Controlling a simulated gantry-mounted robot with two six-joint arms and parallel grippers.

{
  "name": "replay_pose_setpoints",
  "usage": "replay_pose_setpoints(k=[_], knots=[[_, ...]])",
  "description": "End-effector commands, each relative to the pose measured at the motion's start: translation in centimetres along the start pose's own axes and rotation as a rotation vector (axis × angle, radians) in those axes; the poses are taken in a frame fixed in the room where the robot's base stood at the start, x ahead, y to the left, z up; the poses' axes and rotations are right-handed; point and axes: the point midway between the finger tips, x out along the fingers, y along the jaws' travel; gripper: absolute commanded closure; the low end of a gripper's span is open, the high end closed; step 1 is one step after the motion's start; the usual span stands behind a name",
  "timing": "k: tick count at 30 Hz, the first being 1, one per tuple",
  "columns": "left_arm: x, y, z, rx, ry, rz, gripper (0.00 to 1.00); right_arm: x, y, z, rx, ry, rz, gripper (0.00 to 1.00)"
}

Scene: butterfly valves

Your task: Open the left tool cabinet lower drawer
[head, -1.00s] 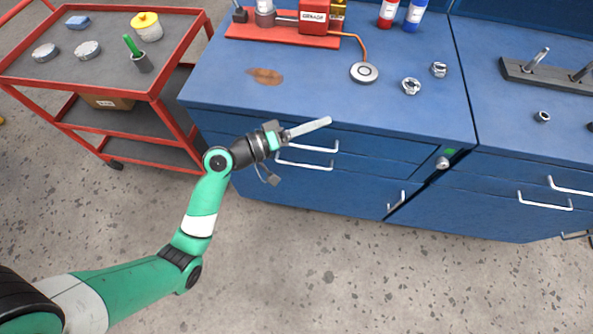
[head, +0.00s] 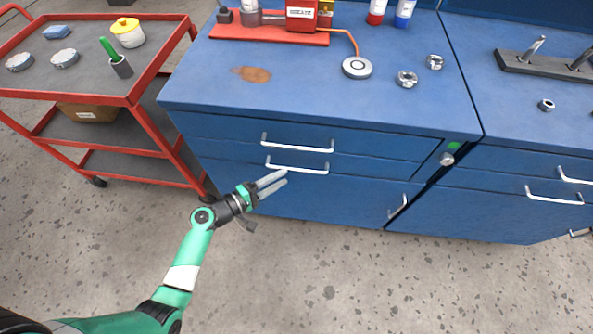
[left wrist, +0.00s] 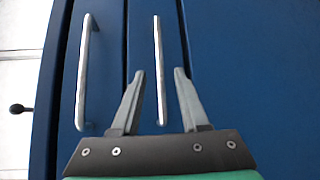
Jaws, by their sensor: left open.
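The left tool cabinet (head: 310,190) is blue. Its upper drawer has a silver bar handle (head: 297,147), and its lower drawer has a similar handle (head: 297,168) just below; both drawers look closed. My left gripper (head: 281,178) is open and empty, its fingertips near the lower handle's left half in the head view. In the left wrist view, the lower handle (left wrist: 158,50) lines up between the tips of my left gripper (left wrist: 160,72); I cannot tell how far ahead it is. The upper handle (left wrist: 86,70) is to the left there. My right gripper is out of view.
A red cart (head: 145,88) stands left of the cabinet. The cabinet top holds a red tray (head: 270,36), a round grey disc (head: 357,67) and nuts (head: 406,79). A side door handle (head: 398,207) is lower right. The floor in front is clear.

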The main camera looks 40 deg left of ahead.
Motion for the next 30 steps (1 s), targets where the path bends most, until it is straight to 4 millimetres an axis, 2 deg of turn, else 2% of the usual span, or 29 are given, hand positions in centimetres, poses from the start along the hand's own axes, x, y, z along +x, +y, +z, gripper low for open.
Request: replay_pose_setpoints(k=[3,9,19,20,27,30], knots=[[2.9,-0.3,0.1,0.003,-0.005,0.001,0.55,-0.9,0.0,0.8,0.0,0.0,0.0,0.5],[6.0,-0.1,0.0,0.002,-0.002,0.001,0.55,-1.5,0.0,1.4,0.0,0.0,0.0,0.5],[6.7,0.1,0.1,0.001,-0.001,0.0,0.55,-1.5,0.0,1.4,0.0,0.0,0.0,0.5],[6.7,0.1,0.1,0.001,0.0,0.0,0.57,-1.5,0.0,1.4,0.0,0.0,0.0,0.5],[6.7,0.0,0.0,0.001,0.0,0.0,1.0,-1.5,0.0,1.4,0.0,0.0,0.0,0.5],[6.7,0.0,0.0,0.001,0.0,0.0,1.0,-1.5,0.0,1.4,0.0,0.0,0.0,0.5]])
